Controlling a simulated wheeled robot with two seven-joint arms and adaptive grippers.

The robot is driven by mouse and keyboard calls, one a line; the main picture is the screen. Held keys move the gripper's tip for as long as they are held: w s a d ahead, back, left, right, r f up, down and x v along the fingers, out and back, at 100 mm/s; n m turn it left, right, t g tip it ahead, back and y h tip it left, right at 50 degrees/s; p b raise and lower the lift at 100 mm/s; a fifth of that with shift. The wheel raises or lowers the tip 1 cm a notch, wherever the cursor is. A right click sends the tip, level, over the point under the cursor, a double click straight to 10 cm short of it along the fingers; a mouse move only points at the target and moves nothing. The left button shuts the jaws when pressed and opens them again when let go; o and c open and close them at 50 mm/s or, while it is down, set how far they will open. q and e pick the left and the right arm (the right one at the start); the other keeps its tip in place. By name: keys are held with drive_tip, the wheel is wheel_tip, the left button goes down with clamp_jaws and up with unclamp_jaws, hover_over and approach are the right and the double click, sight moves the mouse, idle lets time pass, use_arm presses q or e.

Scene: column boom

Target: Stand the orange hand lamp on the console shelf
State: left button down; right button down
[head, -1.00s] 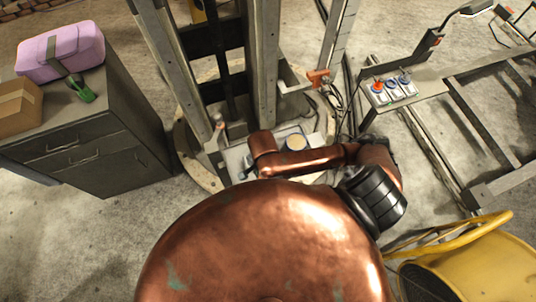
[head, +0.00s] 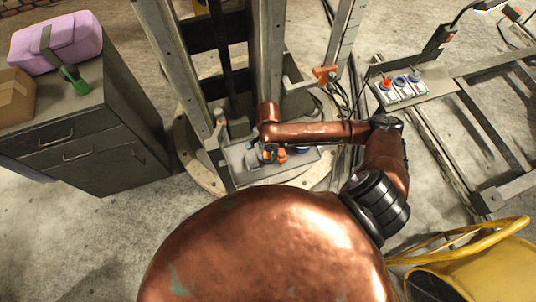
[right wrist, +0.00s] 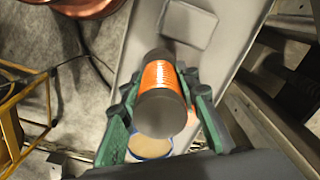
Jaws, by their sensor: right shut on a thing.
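The orange hand lamp, with a ribbed orange body and dark end (right wrist: 160,112), is between the green fingers of my right gripper (right wrist: 163,84) in the right wrist view. The gripper is shut on it. In the head view, orange parts of the lamp (head: 282,156) show just below my copper arm, beside the right gripper (head: 268,152). The grey console shelf (head: 244,171) lies under them at the column foot, and it also fills the background in the right wrist view (right wrist: 225,70). I cannot tell whether the lamp touches the shelf. My left gripper is not in view.
A blue-rimmed round thing with a tan top (right wrist: 150,147) is on the shelf close to the lamp. The column's steel posts (head: 268,60) rise behind. A dark cabinet (head: 95,140) stands left, a switch box (head: 400,88) right, and a yellow drum (head: 480,265) front right.

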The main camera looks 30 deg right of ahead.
sight(268, 154)
drive_tip(key=f, duration=0.2)
drive_tip(key=f+b, duration=0.1)
drive_tip(key=shift+w+d+f, duration=0.2)
drive_tip(key=shift+w+f, duration=0.05)
drive_tip(key=shift+f, duration=0.15)
drive_tip(key=shift+r, duration=0.1)
drive_tip(key=c, duration=1.7)
unclamp_jaws()
drive_tip(key=shift+c, duration=0.2)
